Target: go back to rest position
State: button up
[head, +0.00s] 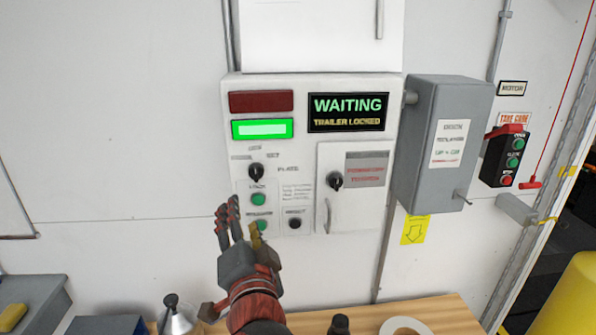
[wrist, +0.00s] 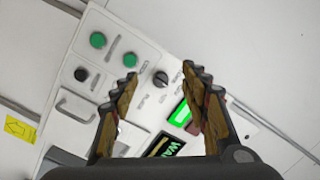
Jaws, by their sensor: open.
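My gripper (head: 240,220) is open and empty in front of the lower left of the white control panel (head: 307,200). In the wrist view its two fingers (wrist: 160,95) stand apart with the panel behind them. The panel has a lit green lamp (head: 262,128), a dark red lamp (head: 261,101) and a display (head: 349,112) reading "WAITING" and "TRAILER LOCKED". Below are a black knob (head: 256,172), a green button (head: 258,199), a second green button partly behind my fingers, and a black button (head: 294,224). Whether my fingertips touch the panel I cannot tell.
A grey box (head: 437,145) and a button station (head: 506,156) are to the right. Below, a wooden bench (head: 430,315) holds a metal funnel-shaped item (head: 177,315) and a white ring (head: 405,327). A yellow post (head: 572,300) stands at lower right. The left wall is mostly bare.

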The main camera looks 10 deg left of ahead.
jog(key=s+a+f+n+g+y, duration=0.3)
jog(key=s+a+f+n+g, duration=0.35)
jog(key=s+f, duration=0.2)
jog(key=s+d+f+n+g, duration=0.3)
jog(key=d+f, duration=0.2)
jog(key=f, duration=0.1)
jog(key=s+d+f+m+h, duration=0.1)
jog(key=s+d+h, duration=0.1)
jog(key=d, duration=1)
jog(key=s+d+f+m+g+h, duration=0.1)
jog(key=d+h, duration=0.3)
jog(key=d, duration=0.9)
jog(key=s+d+f+m+h, duration=0.1)
jog(key=s+d+f+h, duration=0.1)
jog(key=d, duration=1)
jog(key=shift+s+d+h, duration=0.4)
jog(key=shift+s+h, duration=0.25)
jog(key=shift+h, duration=0.15)
jog(key=shift+r+g, duration=0.1)
jog(key=shift+g, duration=0.15)
jog(key=c, duration=0.3)
